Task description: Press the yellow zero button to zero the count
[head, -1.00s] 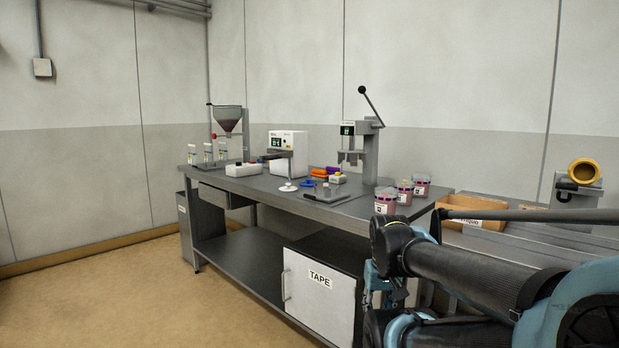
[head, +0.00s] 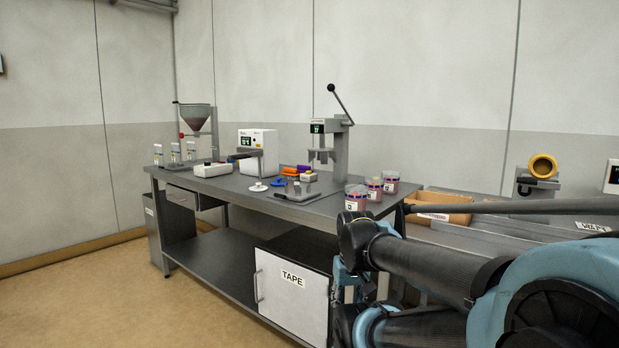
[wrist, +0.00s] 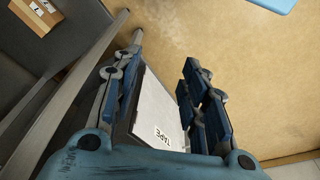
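I cannot make out the yellow zero button for certain; the parts on the bench are small in the head view. A small pale box with a yellowish top (head: 309,177) sits by the foot of the lever press (head: 340,150). The press carries a small green display (head: 317,128). A white machine (head: 262,146) with a dark display stands left of it.
The grey bench (head: 240,190) holds a hopper (head: 195,118), several labelled tubs and a white controller box (head: 212,170). A cardboard box (head: 443,215) and a yellow-ringed device (head: 541,168) stand on the right-hand surface. The floor (head: 130,290) left of the bench is clear.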

